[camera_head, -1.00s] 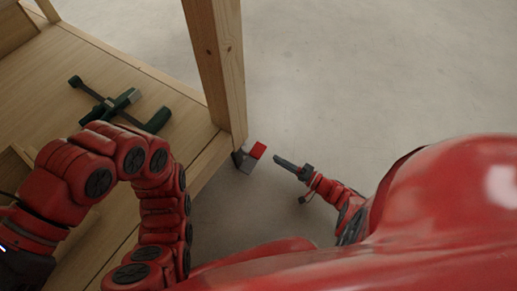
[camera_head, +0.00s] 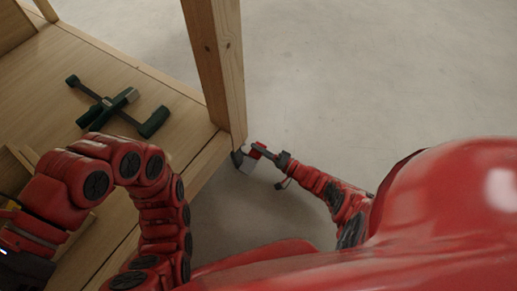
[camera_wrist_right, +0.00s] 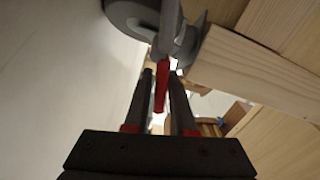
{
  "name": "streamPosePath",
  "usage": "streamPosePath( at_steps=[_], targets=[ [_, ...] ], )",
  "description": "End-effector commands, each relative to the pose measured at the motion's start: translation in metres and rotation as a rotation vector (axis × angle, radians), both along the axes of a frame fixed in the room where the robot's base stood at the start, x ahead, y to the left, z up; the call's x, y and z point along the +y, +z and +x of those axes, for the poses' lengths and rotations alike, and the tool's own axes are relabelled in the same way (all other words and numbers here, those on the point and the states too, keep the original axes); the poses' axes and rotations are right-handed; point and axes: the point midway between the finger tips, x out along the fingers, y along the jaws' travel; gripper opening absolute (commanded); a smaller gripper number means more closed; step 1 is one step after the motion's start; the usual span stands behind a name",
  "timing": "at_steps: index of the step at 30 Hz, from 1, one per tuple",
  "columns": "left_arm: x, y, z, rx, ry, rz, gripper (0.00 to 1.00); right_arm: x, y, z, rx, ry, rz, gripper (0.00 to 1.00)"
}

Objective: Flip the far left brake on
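The caster wheel (camera_head: 239,158) stands under the corner post of the wooden platform in the head view; its grey wheel also shows at the top of the right wrist view (camera_wrist_right: 132,14). Its red brake lever (camera_head: 256,148) sticks out toward my right gripper. My right gripper (camera_head: 265,153) is at the lever, partly covering it. In the right wrist view the red lever (camera_wrist_right: 161,90) lies between the two fingers, which look apart; whether they touch it is unclear. My left arm is bent at the left, and its gripper is not visible.
The wooden post (camera_head: 216,65) rises beside the wheel, at the corner of the wooden platform (camera_head: 165,85). A dark green clamp-like tool (camera_head: 122,103) lies on the platform. The grey floor (camera_head: 370,75) to the right is clear.

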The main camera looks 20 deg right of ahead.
Motion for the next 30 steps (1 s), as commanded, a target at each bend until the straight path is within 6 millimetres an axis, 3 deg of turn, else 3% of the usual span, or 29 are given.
streamPosePath(
  at_steps=[1,3,17,30],
  targets=[
    [0.000,0.000,0.000,0.000,0.000,0.000,0.45,0.000,0.000,0.000,0.000,0.000,0.000,0.13],
    [0.000,0.000,0.000,0.000,0.000,0.000,0.45,0.000,0.000,0.000,0.000,0.000,0.000,0.00],
    [0.000,-0.001,0.000,0.006,0.005,0.000,0.45,0.000,-0.002,0.000,0.014,0.000,0.017,0.00],
    [-0.002,-0.013,-0.003,0.079,0.062,-0.004,0.45,-0.001,-0.013,0.001,0.165,0.001,0.211,0.00]
  ],
)
